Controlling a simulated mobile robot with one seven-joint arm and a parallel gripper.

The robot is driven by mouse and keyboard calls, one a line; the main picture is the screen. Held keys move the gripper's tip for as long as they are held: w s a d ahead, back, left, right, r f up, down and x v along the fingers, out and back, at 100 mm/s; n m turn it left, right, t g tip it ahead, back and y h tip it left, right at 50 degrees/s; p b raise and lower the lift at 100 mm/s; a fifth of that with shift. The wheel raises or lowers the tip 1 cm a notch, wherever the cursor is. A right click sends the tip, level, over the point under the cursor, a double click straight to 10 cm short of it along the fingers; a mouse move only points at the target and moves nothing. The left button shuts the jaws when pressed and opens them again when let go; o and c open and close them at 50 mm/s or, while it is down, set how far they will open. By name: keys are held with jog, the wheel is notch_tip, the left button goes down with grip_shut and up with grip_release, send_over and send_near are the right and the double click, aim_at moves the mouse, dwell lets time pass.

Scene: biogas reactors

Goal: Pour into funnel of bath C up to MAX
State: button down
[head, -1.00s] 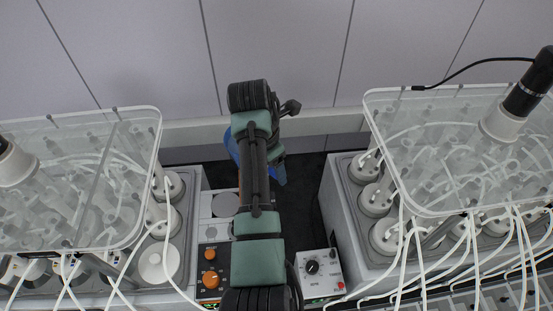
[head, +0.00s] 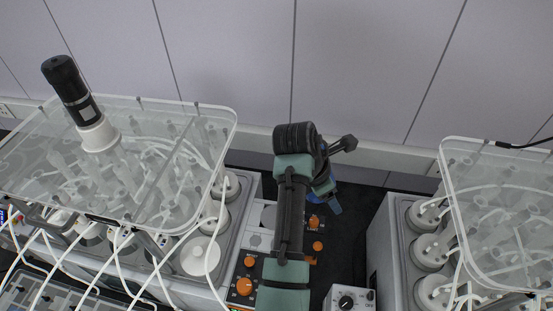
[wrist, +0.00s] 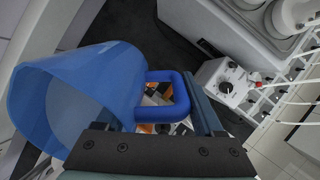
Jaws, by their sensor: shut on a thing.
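My gripper (wrist: 168,132) is shut on the handle of a translucent blue jug (wrist: 75,100). In the wrist view the jug is tilted, its wide mouth facing left; I cannot see any liquid in it. In the head view my arm hides most of the jug, and a blue part (head: 327,193) shows beside the wrist. Two baths stand on the bench, a left bath (head: 246,192) and a right bath (head: 385,235). I cannot read which is bath C. No funnel or MAX mark can be made out.
Clear lidded boxes with tubes stand over both baths, the left one (head: 228,125) carrying a black-topped motor (head: 72,82). Orange-knobbed units (head: 244,287) lie under my arm. A white control box (head: 348,298) stands in the dark gap. White tubes hang in front.

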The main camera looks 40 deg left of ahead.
jog(key=shift+w+d+r+t+h, duration=0.1)
jog(key=shift+w+r+t+h, duration=0.25)
jog(key=shift+t, duration=0.35)
dwell(0.6)
jog(key=shift+r+t+h, duration=0.1)
jog(key=shift+t+h, duration=0.65)
jog(key=shift+t, duration=0.35)
dwell(0.4)
jog(key=shift+s+t+h, duration=0.1)
jog(key=shift+t+h, duration=0.4)
jog(key=shift+t, duration=0.1)
dwell(0.5)
jog(key=shift+s+a+f+t+h, duration=0.1)
jog(key=shift+s+f+t+h, duration=0.1)
jog(key=shift+t+h, duration=0.25)
jog(key=shift+s+a+f+t+h, duration=0.15)
jog(key=shift+f+t+h, duration=0.1)
jog(key=shift+t, duration=0.4)
dwell(0.9)
jog(key=g+y, duration=0.1)
jog(key=g, duration=0.1)
jog(key=g+y, duration=0.1)
jog(key=shift+w+d+r+g+y, duration=0.3)
jog(key=shift+w, duration=0.1)
dwell(0.4)
